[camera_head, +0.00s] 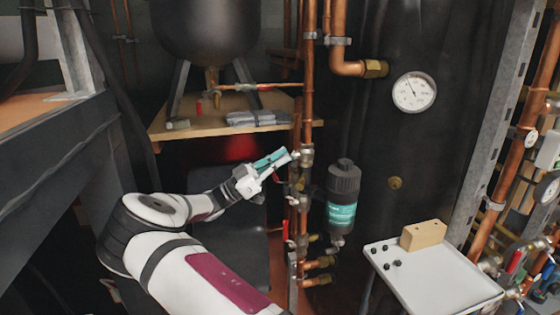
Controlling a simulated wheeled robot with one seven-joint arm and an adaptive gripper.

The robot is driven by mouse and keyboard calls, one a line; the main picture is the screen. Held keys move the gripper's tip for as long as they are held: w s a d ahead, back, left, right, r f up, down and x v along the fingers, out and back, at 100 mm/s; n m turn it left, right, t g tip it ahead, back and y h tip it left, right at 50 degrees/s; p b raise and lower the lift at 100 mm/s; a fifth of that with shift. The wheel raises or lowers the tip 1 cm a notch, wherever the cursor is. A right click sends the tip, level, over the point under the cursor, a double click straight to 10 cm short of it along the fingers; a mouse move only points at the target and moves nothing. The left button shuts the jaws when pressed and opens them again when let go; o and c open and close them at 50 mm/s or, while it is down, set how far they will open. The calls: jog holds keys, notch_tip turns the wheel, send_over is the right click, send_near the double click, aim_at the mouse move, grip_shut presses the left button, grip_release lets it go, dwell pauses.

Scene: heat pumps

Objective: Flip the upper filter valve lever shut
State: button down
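The filter (343,195) is a dark cylinder with a teal label, standing upright beside a vertical copper pipe with brass fittings. My gripper (288,157) reaches from the left, its fingertips beside the upper valve fitting (305,157) on that pipe. I cannot make out the upper valve's lever; it may be hidden by my fingers. Contact between the fingers and the valve is not clear. The finger gap is too small to judge. A red lever (285,230) shows lower on the pipe, below my gripper.
A wooden shelf (180,129) with small items lies behind my gripper. A round gauge (414,91) sits on the dark tank. A white tray table (440,283) with a wooden block (424,236) and several small black pieces stands at lower right. More copper pipes run along the right.

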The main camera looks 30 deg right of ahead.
jog(key=shift+s+d+f, duration=0.15)
jog(key=shift+d, duration=0.05)
notch_tip(320, 180, up, 10)
jog(key=shift+a, duration=0.2)
dwell(0.4)
dwell(0.5)
